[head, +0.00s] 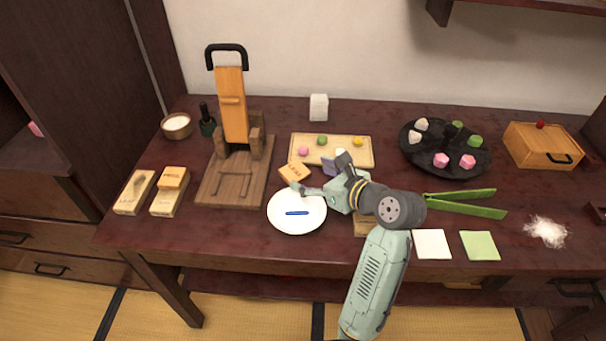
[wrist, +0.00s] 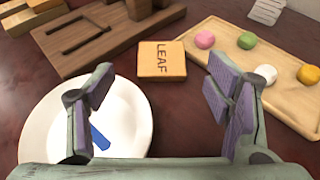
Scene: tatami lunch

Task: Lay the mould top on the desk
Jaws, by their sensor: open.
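An orange wooden block marked LEAF, apparently the mould top (head: 294,173), lies flat on the dark desk (head: 250,238) between the white plate and the sweets tray. In the wrist view the LEAF block (wrist: 161,61) shows whole, just beyond and between my fingertips. My gripper (head: 322,176) is open and empty, reaching in from the right over the plate's edge. In the wrist view its two fingers (wrist: 160,90) stand wide apart and apart from the block. Another wooden block (head: 362,226) is partly hidden under my wrist.
The white plate (head: 283,224) holds a small blue item. Behind is a tray (head: 365,152) of coloured sweets. A wooden press (head: 210,182) stands left, with two pale moulds (head: 134,192) beside it, one bearing an orange top (head: 174,177). Green tongs (head: 468,209) lie right. The front-left desk is clear.

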